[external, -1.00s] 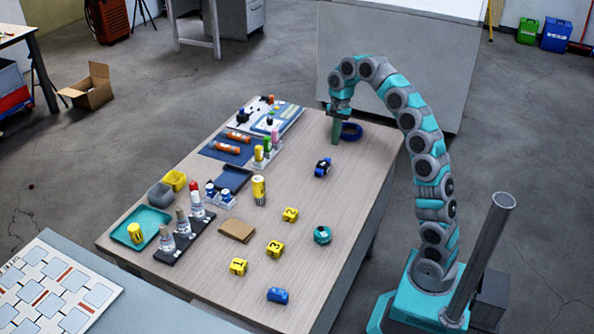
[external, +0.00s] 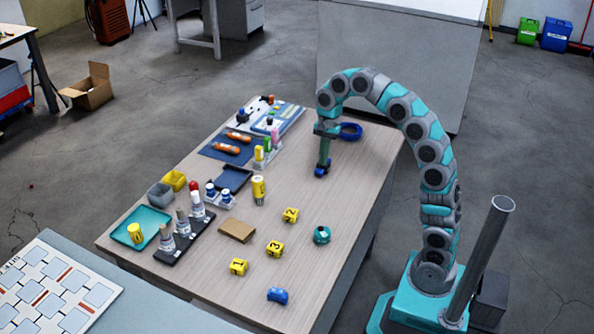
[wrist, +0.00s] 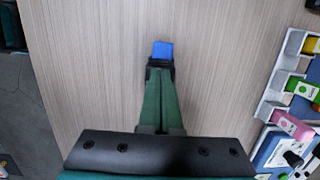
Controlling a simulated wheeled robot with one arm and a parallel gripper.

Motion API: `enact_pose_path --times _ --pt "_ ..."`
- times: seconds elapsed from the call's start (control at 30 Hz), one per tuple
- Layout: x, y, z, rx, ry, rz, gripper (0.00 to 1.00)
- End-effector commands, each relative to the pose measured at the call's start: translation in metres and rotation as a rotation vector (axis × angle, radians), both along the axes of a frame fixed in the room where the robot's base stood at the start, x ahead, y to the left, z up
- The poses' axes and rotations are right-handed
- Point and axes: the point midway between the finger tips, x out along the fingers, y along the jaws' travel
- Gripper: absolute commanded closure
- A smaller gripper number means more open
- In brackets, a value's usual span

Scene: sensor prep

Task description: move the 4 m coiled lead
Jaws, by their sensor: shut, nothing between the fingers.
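A blue ring-shaped coil (external: 350,132) lies at the far end of the table, to the right of my gripper in the external view; I cannot read a length on it. My gripper (external: 323,165) points down with its green fingers shut and empty. Its tips are right at a small blue and black object (external: 320,172), partly hidden by the fingers. In the wrist view the shut fingers (wrist: 159,72) end at this object, whose blue part (wrist: 162,50) shows beyond them. I cannot tell whether they touch it.
Bottles, a teal tray (external: 127,222) and mats line the left side. The table between the coil and the cubes is mostly clear.

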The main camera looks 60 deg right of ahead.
Motion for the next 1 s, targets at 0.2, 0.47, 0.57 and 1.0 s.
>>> enact_pose_path --times 0.2,0.47,0.57,1.0 --pt "-0.001 0.000 -0.008 0.000 0.017 0.001 1.00" --pt "-0.001 -0.036 -0.008 0.000 0.018 -0.006 1.00" --pt "-0.001 -0.063 -0.008 -0.001 0.018 -0.010 1.00" --pt "-0.003 -0.103 -0.013 0.001 0.024 -0.004 1.00"
